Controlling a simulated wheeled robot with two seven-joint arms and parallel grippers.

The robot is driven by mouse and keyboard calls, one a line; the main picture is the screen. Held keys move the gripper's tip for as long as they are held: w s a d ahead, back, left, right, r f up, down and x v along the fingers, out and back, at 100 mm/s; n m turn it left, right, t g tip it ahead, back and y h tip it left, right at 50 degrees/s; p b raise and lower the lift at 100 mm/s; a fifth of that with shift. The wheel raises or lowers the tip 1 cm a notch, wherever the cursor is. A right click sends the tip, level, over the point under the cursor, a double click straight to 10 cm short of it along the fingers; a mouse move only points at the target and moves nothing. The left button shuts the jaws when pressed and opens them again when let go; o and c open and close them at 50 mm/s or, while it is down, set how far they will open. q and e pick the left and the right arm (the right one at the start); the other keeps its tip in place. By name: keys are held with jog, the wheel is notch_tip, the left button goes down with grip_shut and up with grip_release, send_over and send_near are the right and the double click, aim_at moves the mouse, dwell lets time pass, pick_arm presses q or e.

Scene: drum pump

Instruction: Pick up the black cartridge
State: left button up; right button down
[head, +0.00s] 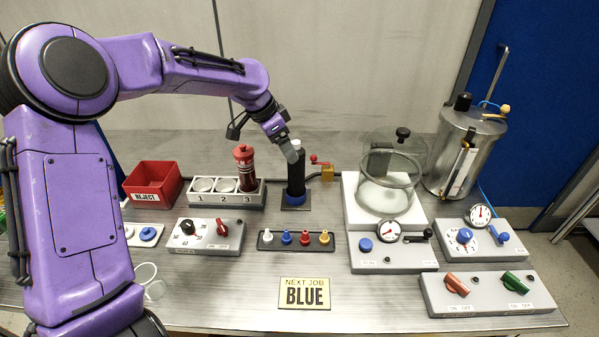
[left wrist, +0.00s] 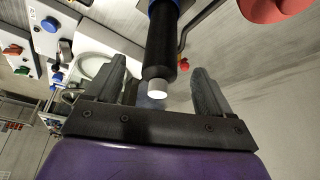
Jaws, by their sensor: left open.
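The black cartridge (head: 296,172) stands upright in the head view, with a white tip at its top and a blue collar at its base on a dark square plate. My left gripper (head: 291,150) is at its upper end. In the left wrist view the cartridge (left wrist: 162,45) reaches in between the two open fingers of my left gripper (left wrist: 165,92), its white tip near the palm. I see a gap on each side, so the fingers do not grip it. My right gripper is not in view.
A red reject bin (head: 153,187) is farther left. A small brass valve (head: 327,173) with a red handle and a glass chamber (head: 388,190) stand right.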

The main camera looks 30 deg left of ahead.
aim_at(296, 173)
pick_arm(q)
jog(key=w+p+x, duration=0.1)
jog(key=x, duration=0.5)
jog(key=shift+d+r+p, duration=0.15)
jog(key=shift+d+p, duration=0.1)
jog(key=shift+p, duration=0.05)
jog(key=shift+r, duration=0.1)
jog(key=c, duration=0.4)
grip_shut()
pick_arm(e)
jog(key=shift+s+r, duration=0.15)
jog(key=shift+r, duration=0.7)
